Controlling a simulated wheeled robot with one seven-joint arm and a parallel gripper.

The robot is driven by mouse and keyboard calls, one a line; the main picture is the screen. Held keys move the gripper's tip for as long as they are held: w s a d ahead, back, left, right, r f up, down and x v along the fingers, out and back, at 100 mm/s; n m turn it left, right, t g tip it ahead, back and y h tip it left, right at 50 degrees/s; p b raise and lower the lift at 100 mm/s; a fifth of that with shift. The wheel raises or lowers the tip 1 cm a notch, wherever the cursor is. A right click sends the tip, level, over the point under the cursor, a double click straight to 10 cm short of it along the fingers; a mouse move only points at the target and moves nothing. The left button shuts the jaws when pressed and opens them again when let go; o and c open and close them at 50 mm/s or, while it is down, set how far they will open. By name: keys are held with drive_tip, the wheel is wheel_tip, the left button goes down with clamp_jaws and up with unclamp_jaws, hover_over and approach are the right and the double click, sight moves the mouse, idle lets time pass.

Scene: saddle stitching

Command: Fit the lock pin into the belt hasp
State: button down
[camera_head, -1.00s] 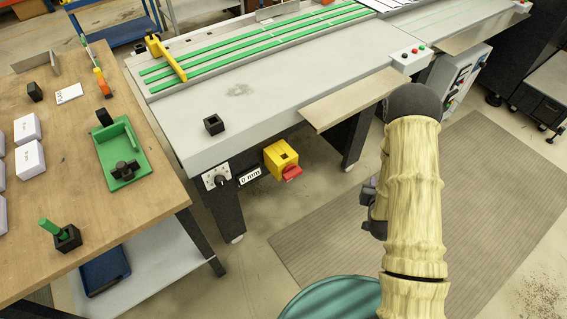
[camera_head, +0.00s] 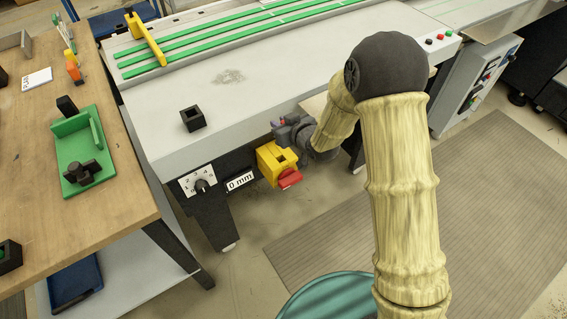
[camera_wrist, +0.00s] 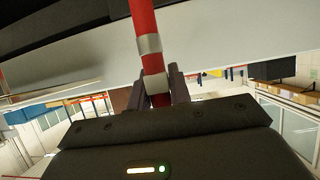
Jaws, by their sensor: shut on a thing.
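The lock pin is a red rod (camera_wrist: 143,18) with silver-grey bands in the wrist view. My gripper (camera_wrist: 157,88) is shut on it, and the rod runs away from the jaws to the top edge of the picture. In the head view my gripper (camera_head: 283,127) is at the machine's front edge, close to the yellow block. The yellow block (camera_head: 270,166), with a dark slot on top and a red tab (camera_head: 290,179), looks like the belt hasp. It hangs on the machine front. I cannot tell whether pin and block touch.
The machine table (camera_head: 240,110) carries a small black square holder (camera_head: 193,119) and a yellow guide (camera_head: 146,38). A dial (camera_head: 199,183) and a "0 mm" label (camera_head: 240,182) sit left of the block. A wooden bench (camera_head: 120,180) with a green fixture (camera_head: 77,155) stands at left.

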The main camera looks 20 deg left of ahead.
drive_tip(key=shift+w+a+r, duration=0.2)
drive_tip(key=shift+w+a, duration=0.05)
drive_tip(key=shift+a, duration=0.15)
drive_tip(key=f, duration=0.2)
drive_tip(key=s+f, duration=0.1)
drive_tip(key=f, duration=0.2)
drive_tip(key=shift+s+a, duration=0.1)
drive_tip(key=shift+a, duration=0.05)
drive_tip(key=shift+f, duration=0.4)
drive_tip(key=shift+f, duration=2.1)
